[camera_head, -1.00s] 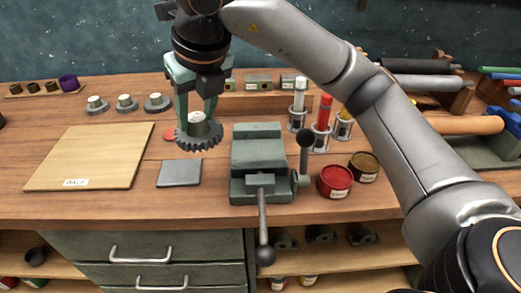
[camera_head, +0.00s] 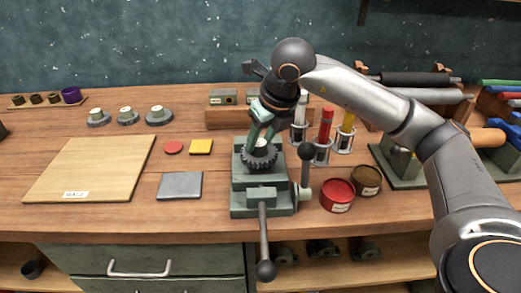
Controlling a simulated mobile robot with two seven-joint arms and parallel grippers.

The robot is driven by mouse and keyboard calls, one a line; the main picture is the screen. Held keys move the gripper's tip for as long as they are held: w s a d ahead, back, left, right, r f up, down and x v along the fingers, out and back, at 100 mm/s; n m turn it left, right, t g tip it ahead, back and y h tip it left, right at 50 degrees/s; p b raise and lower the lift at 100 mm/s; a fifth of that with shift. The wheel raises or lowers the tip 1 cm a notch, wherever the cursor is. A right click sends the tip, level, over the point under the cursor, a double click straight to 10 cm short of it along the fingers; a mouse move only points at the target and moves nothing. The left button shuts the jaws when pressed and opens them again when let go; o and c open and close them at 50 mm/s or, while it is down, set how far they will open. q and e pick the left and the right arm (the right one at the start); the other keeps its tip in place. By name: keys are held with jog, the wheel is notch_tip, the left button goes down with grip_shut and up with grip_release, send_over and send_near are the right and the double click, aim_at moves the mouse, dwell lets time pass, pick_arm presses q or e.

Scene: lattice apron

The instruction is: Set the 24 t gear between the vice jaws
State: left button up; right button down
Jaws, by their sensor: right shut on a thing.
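The dark toothed gear (camera_head: 259,162), with a lighter hub, is at the vice, in front of its rear part. My right gripper (camera_head: 259,140) is shut on its hub from above and tilted. The green vice (camera_head: 262,197) stands at the bench's front, its long handle hanging over the edge. The gear overlaps the jaw area in the picture; the gripper and gear hide the gap, so I cannot tell whether it rests between the jaws or just above them. My left gripper is not in view.
Red tin (camera_head: 337,194) and brown tin (camera_head: 367,180) stand right of the vice, near its upright lever (camera_head: 306,165). Tube holders (camera_head: 321,152) stand behind them. A grey plate (camera_head: 180,185) and wooden board (camera_head: 90,168) lie left. Three grey gears (camera_head: 126,116) sit further back.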

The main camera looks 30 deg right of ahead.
aim_at(263, 146)
jog(key=shift+f, duration=1.45)
jog(key=c, duration=0.8)
grip_release()
jog(key=shift+f, duration=0.2)
jog(key=shift+c, duration=0.2)
jog(key=o, duration=0.5)
jog(key=shift+c, duration=0.2)
jog(key=shift+r, duration=0.1)
jog(key=p+v, duration=0.1)
jog(key=v, duration=1.1)
jog(key=shift+r, duration=0.1)
